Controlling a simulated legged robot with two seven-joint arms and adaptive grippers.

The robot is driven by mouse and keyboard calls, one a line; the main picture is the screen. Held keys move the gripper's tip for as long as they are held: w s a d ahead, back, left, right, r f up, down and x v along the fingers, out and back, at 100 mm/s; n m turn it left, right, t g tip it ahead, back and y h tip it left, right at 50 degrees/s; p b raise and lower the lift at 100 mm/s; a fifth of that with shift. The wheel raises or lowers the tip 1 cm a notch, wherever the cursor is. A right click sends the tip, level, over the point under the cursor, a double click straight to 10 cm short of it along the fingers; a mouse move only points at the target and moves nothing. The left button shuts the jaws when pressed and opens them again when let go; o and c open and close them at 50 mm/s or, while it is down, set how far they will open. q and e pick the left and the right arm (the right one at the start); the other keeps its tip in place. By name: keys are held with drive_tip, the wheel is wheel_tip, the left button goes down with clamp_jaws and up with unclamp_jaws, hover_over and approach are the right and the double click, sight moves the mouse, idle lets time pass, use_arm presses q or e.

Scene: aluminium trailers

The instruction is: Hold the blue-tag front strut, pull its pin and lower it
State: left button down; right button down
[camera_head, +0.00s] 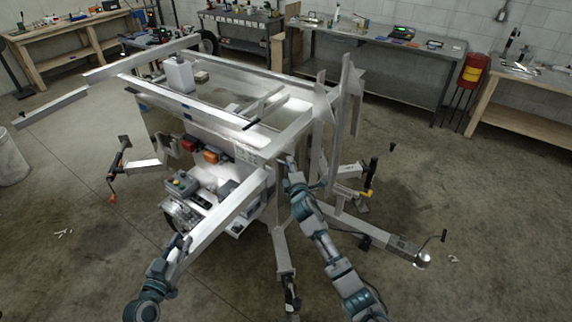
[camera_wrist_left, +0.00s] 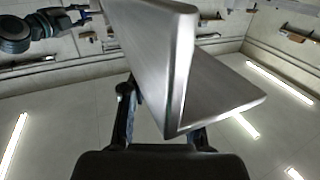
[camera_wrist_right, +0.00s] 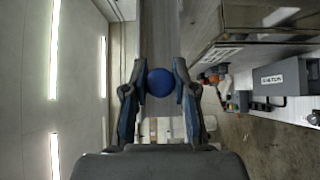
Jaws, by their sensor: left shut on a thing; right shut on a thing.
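The front strut (camera_head: 225,218) is a long bare aluminium angle bar. In the head view it slants from the trailer frame's corner down to the lower left. My left gripper (camera_head: 183,243) is shut on the strut near its lower end. In the left wrist view the L-shaped bar (camera_wrist_left: 165,65) stands between the fingers (camera_wrist_left: 163,125). My right gripper (camera_head: 288,163) is by the frame's corner upright. In the right wrist view its fingers (camera_wrist_right: 160,90) are shut on a round blue knob (camera_wrist_right: 160,82) in front of a metal upright. The pin's shaft is hidden, and I cannot make out a separate blue tag.
The trailer frame (camera_head: 200,88) carries a white container (camera_head: 179,74) and equipment with a red and an orange lamp (camera_head: 211,156). A tow bar with a coupler (camera_head: 422,260) reaches out at right. Workbenches line the walls. Open concrete floor lies at front left.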

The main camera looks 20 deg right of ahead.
drive_tip(key=shift+s+d+f, duration=0.2)
drive_tip(key=shift+s+d, duration=0.2)
drive_tip(key=shift+s, duration=0.15)
drive_tip(key=c, duration=0.9)
unclamp_jaws()
drive_tip(key=shift+s+d, duration=0.1)
drive_tip(key=shift+d, duration=0.05)
drive_tip(key=shift+r, duration=0.1)
drive_tip(key=s+a, duration=0.2)
drive_tip(key=s, duration=0.9)
drive_tip(key=shift+s, duration=0.4)
